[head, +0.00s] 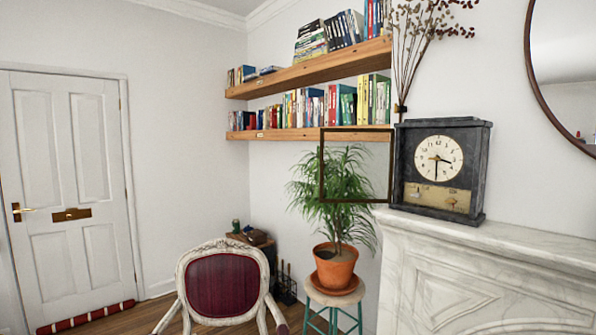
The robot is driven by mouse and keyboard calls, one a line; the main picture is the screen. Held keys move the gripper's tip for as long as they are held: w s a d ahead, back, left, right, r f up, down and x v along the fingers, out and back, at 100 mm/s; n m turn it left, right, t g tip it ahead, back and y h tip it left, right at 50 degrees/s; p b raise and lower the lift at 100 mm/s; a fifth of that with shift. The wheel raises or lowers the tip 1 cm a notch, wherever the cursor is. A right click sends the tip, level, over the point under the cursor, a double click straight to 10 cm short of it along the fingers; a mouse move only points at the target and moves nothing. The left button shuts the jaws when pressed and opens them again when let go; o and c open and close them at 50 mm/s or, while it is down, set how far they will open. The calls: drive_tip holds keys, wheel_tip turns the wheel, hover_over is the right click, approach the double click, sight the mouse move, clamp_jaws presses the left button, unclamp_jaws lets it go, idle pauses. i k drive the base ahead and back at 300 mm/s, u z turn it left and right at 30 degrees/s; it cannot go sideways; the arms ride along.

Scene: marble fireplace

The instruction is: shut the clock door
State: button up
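The clock (438,170) is a dark grey box with a round cream dial, and it stands upright on the left end of the marble mantel. Its door (322,165) is a thin dark square frame with a see-through middle. The door stands wide open, swung out to the left from the clock's left side, and the plant shows through it. The dial and the brass-coloured panel below it are uncovered. My gripper is not in this view.
The white marble mantel (520,242) runs right from the clock. A potted plant (336,265) on a stool stands below and behind the door. Dried branches (408,60) rise behind the clock. A red-backed chair (220,285) stands at lower left. Bookshelves (310,75) hang above.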

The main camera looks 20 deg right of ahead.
sight(392, 132)
drive_tip(key=z, duration=0.35)
drive_tip(key=k, duration=0.3)
drive_tip(key=u, duration=1.45)
drive_tip(key=i, duration=1.1)
drive_tip(key=z, duration=0.75)
drive_tip(key=i, duration=0.75)
drive_tip(key=z, duration=0.9)
